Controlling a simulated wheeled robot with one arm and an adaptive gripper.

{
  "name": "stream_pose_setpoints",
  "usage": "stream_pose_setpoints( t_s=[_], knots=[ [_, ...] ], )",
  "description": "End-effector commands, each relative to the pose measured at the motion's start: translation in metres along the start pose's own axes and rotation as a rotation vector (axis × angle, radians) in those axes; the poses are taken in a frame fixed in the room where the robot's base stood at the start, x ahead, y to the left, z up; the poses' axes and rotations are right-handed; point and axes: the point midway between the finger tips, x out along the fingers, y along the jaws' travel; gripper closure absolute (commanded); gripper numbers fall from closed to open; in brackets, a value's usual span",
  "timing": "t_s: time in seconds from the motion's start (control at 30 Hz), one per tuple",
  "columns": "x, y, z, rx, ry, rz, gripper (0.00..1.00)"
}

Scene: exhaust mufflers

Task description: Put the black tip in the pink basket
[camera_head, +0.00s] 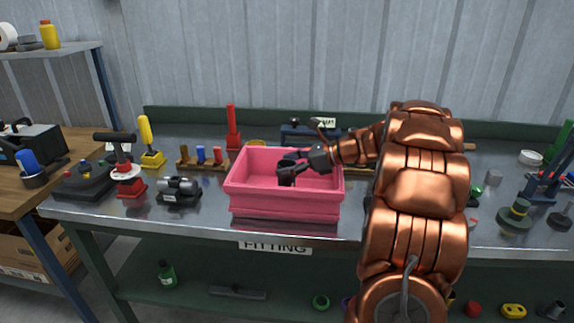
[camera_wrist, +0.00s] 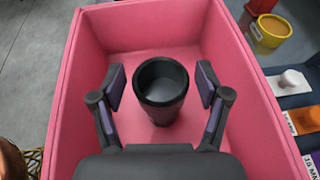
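The pink basket (camera_head: 285,207) stands on the metal bench, and its walls fill most of the wrist view (camera_wrist: 88,60). The black tip (camera_wrist: 163,108), a dark hollow cylinder with its open end toward the camera, is inside the basket's outline in the wrist view. My gripper (camera_wrist: 160,84) is open, with one finger on each side of the tip and a visible gap to both. In the head view my gripper (camera_head: 290,171) reaches into the basket from the right. There the tip cannot be told apart from the dark fingers. Whether the tip touches the basket floor is unclear.
A yellow round container (camera_wrist: 270,32) is outside the basket's right wall. Bare bench lies in front of the black device.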

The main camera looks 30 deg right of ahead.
Motion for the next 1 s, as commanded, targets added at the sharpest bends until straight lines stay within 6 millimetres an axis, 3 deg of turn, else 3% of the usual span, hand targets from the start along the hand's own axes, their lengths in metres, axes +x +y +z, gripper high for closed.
stream_pose_setpoints(
  t_s=[0.43,1.0],
  knots=[
    [-0.003,0.000,0.004,-0.001,0.001,0.001,0.22],
    [-0.103,0.000,0.004,0.001,-0.001,-0.001,0.22]
  ],
)
